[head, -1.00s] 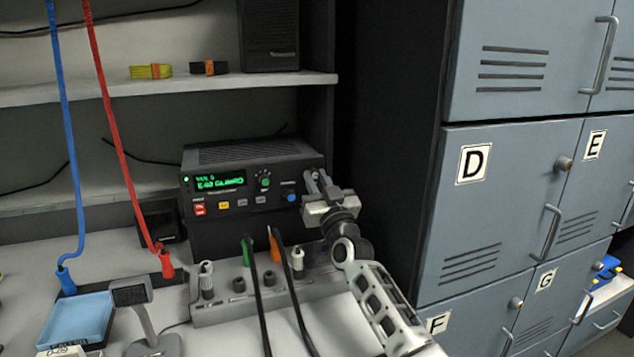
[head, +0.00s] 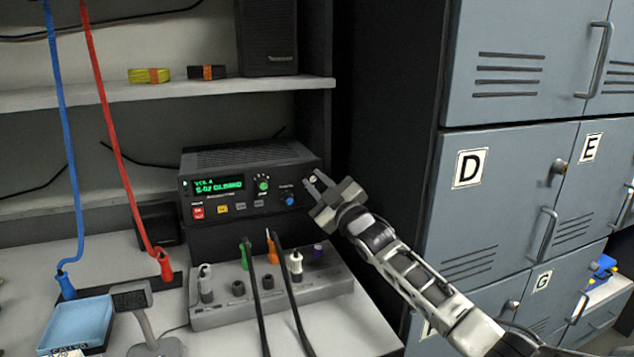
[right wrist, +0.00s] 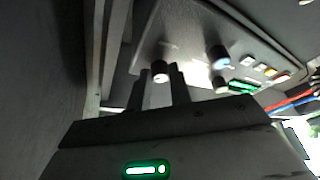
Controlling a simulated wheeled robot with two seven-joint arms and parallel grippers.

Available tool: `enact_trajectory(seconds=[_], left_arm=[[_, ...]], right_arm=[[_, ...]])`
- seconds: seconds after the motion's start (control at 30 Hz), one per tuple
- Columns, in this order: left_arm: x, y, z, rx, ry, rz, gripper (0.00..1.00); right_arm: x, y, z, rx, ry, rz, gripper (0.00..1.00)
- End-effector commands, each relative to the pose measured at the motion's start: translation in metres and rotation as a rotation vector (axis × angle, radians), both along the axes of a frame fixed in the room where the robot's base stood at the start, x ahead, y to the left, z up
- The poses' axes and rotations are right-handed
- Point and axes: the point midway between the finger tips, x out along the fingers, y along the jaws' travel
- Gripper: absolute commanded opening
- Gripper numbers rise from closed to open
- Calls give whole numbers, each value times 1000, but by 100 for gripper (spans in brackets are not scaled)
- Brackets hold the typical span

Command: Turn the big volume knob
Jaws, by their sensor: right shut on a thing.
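The dark radio unit (head: 250,158) stands on the desk with a lit green display (head: 218,185). Its front has a small green knob (head: 263,186) and a blue knob (head: 289,200). In the right wrist view a pale-capped knob (right wrist: 160,72), which I take as the volume knob, sits between my right fingertips (right wrist: 163,82); the blue knob (right wrist: 218,58) is apart from them. In the head view my right gripper (head: 314,184) is at the unit's right front end, shut on that knob and mostly hiding it. My left gripper is not in view.
A grey connector box (head: 270,295) with plugs and black cables stands in front of the unit. Grey lockers (head: 500,230) stand close on the right. Red (head: 110,120) and blue (head: 62,130) cords hang at left. A blue tray (head: 75,325) lies front left.

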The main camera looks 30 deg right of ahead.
Motion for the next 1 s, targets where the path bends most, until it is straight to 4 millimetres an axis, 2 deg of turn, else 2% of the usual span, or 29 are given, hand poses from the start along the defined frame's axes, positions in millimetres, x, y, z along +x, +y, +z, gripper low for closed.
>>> enact_trajectory(seconds=[0.53,0.57,0.63,1.0], left_arm=[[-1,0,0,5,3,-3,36],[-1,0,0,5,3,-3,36],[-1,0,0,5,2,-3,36],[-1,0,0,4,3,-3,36]], right_arm=[[0,1,-2,-28,12,1,0],[0,1,-2,-28,12,1,23],[0,1,-2,-28,12,1,42],[-4,0,-3,-28,10,0,42]])
